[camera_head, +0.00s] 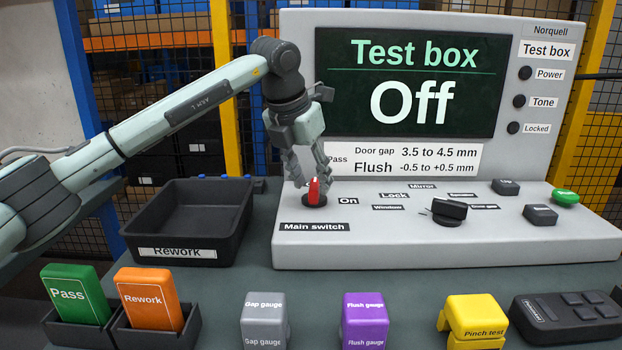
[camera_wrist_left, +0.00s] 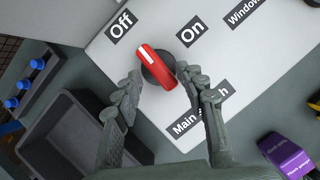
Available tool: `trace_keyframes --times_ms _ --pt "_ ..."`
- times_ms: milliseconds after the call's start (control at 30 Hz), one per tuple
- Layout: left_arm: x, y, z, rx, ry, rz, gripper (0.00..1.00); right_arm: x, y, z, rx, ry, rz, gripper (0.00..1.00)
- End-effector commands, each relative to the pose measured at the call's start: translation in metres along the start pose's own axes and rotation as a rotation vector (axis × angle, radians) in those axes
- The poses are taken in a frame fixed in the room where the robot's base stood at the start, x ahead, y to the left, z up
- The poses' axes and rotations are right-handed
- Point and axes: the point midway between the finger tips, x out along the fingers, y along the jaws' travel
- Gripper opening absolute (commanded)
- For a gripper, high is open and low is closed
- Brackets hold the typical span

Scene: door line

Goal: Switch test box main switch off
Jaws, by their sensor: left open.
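The test box (camera_head: 430,245) stands on the bench, and its screen (camera_head: 410,85) reads "Test box Off". Its red main switch knob (camera_head: 313,189) sits on a round black base at the left of the panel. In the left wrist view the knob (camera_wrist_left: 160,72) has a white mark that points towards the "Off" label (camera_wrist_left: 121,26), away from the "On" label (camera_wrist_left: 192,31). My left gripper (camera_head: 310,178) is open, its fingers on either side of the knob; I cannot tell whether they touch it. In the left wrist view the gripper (camera_wrist_left: 163,80) straddles the knob. My right gripper is not in view.
An empty black rework bin (camera_head: 190,247) stands left of the box. In front are the green Pass block (camera_head: 75,295), the orange Rework block (camera_head: 150,300), a grey gauge (camera_head: 264,320), a purple gauge (camera_head: 365,320) and a yellow pinch test piece (camera_head: 473,318). A black selector knob (camera_head: 449,210) is farther right.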

Motion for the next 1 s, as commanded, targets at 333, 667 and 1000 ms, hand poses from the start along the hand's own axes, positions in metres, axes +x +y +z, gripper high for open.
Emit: trace_keyframes --times_ms 333,667,1000 --pt "0.0110 0.0009 -0.0018 -0.002 0.004 0.001 0.38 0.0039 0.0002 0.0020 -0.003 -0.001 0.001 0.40" --pt "0.0101 0.0014 -0.0014 -0.002 0.003 0.002 0.02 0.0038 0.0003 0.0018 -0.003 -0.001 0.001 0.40" --pt "0.0106 0.0007 -0.0014 -0.024 0.002 0.011 0.00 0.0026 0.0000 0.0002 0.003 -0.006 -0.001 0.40"
